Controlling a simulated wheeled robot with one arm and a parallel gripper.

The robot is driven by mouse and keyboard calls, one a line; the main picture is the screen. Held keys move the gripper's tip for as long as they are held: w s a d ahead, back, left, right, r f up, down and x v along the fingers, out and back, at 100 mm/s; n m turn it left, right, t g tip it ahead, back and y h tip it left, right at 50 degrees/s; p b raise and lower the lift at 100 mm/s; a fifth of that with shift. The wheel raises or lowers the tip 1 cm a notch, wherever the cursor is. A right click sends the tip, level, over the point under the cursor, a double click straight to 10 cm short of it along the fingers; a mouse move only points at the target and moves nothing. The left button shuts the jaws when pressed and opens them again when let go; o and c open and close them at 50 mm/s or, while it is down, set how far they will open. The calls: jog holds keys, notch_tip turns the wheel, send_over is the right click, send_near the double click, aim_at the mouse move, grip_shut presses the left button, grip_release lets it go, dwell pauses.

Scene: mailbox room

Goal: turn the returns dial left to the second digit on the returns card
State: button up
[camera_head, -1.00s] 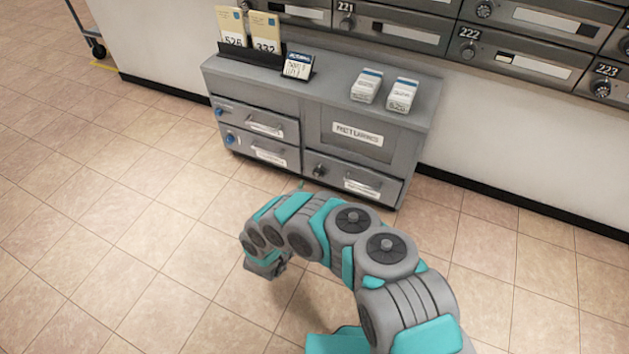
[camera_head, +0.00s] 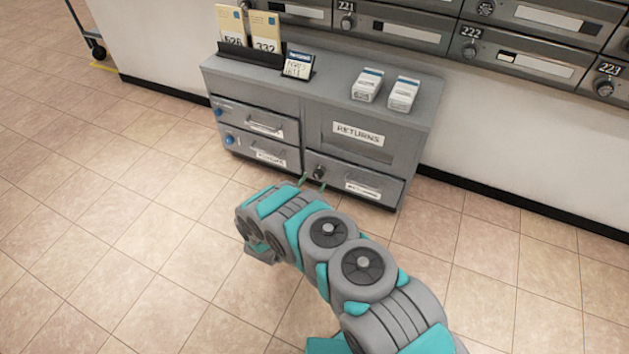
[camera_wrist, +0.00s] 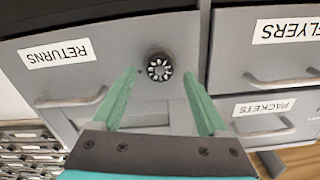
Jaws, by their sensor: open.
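The returns dial (camera_head: 318,171) is a dark knob on the lower right drawer of the grey cabinet, left of that drawer's handle. In the wrist view the dial (camera_wrist: 159,67) has a ring of pale marks and appears between my fingers, which are apart from it. My gripper (camera_head: 313,184) is open, its green fingertips just in front of the drawer. Two cream cards stand in a dark holder on the cabinet; one reads 526 (camera_head: 231,27), the other 332 (camera_head: 265,33). Their small headings are unreadable, so I cannot tell which is the returns card.
A small dark-framed handwritten sign (camera_head: 298,65) and two white stacks (camera_head: 367,86) stand on the cabinet top (camera_head: 335,83). Left drawers (camera_head: 255,121) have blue knobs. The RETURNS panel (camera_head: 357,134) is above the dial's drawer. Mailboxes line the wall.

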jog(key=shift+x, duration=0.95)
jog(key=shift+c, duration=0.2)
grip_shut()
